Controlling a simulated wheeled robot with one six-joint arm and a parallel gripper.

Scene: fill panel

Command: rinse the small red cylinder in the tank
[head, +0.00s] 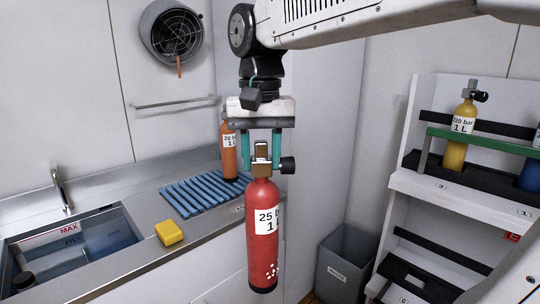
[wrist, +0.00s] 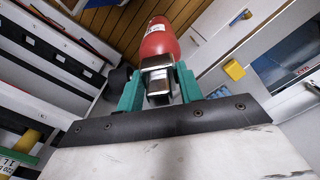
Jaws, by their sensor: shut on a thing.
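The small red cylinder (head: 263,258) hangs upright below my gripper (head: 262,160) in the head view, with white spots low on its side and a label partly reading "25". My gripper's green fingers are shut on its metal valve, which has a black knob. In the wrist view the red cylinder (wrist: 160,40) extends away from the green fingers of my gripper (wrist: 158,88). The tank (head: 75,245) is a sink basin at the left of the counter, with a "MAX" line inside and a dark object at its near left. The cylinder is outside it, to the right, in front of the counter.
An orange cylinder (head: 229,160) stands on a blue slatted rack (head: 185,196). A yellow sponge (head: 170,233) lies between rack and tank. A tap (head: 62,187) stands behind the tank. A rack with a yellow cylinder (head: 456,145) and a grey bin (head: 345,268) are at right.

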